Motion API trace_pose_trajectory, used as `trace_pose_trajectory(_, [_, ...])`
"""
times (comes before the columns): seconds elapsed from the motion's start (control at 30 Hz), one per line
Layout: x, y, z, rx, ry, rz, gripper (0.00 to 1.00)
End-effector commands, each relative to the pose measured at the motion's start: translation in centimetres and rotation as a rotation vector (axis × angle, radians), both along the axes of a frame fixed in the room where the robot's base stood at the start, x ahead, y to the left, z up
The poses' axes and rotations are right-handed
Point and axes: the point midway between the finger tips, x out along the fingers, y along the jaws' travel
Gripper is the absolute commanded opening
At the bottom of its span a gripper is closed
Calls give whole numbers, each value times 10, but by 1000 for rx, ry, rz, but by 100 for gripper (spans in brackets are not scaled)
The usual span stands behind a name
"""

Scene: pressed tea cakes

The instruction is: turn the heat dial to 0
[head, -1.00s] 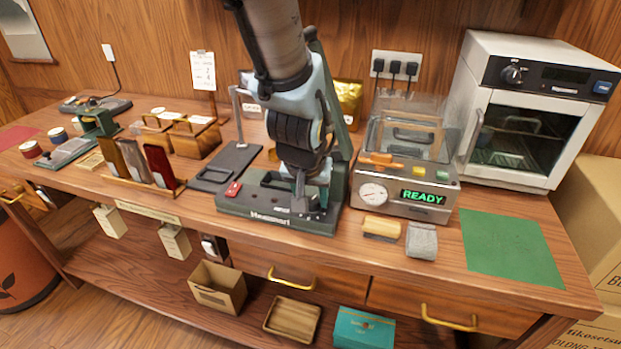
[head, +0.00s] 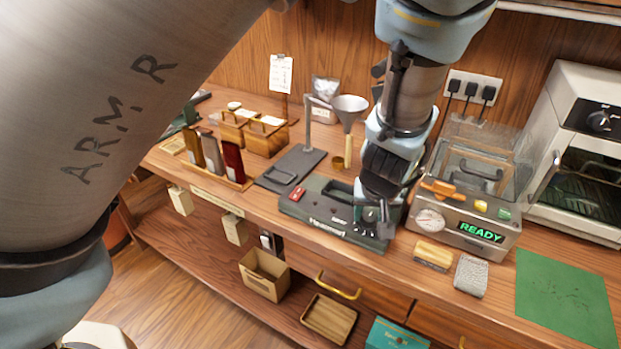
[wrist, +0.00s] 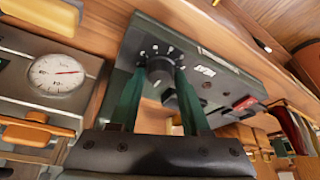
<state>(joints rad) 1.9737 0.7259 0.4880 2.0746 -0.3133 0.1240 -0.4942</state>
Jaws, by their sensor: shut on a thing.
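The heat dial (wrist: 160,68) is a dark round knob with a ring of white marks, on the front of a dark green press base (head: 327,228) on the bench. In the wrist view my gripper (wrist: 162,80) has its two green fingers on either side of the dial and is shut on it. The numerals and the dial's exact setting are too small to read. In the head view my gripper (head: 376,226) is at the right end of the base and the dial is hidden. A red switch (head: 297,194) is on the base's left part.
Right of the base stands a sealer with a gauge (head: 430,219) and a lit READY display (head: 480,232). A wooden-backed brush (head: 433,254) and a grey cloth (head: 470,275) lie before it. A funnel stand (head: 307,125) is behind the base. A green mat (head: 565,295) lies at right.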

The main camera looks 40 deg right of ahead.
Motion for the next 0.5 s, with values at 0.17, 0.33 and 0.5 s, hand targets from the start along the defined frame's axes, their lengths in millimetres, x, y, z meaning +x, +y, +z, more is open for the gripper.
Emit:
trace_pose_trajectory(0.17, [-1, 1, -2, 3, 1, 0, 54])
trace_pose_trajectory(0.33, [0, 1, -1, 2, 1, 0, 74])
trace_pose_trajectory(0.5, [0, 1, -1, 2, 0, -1, 76])
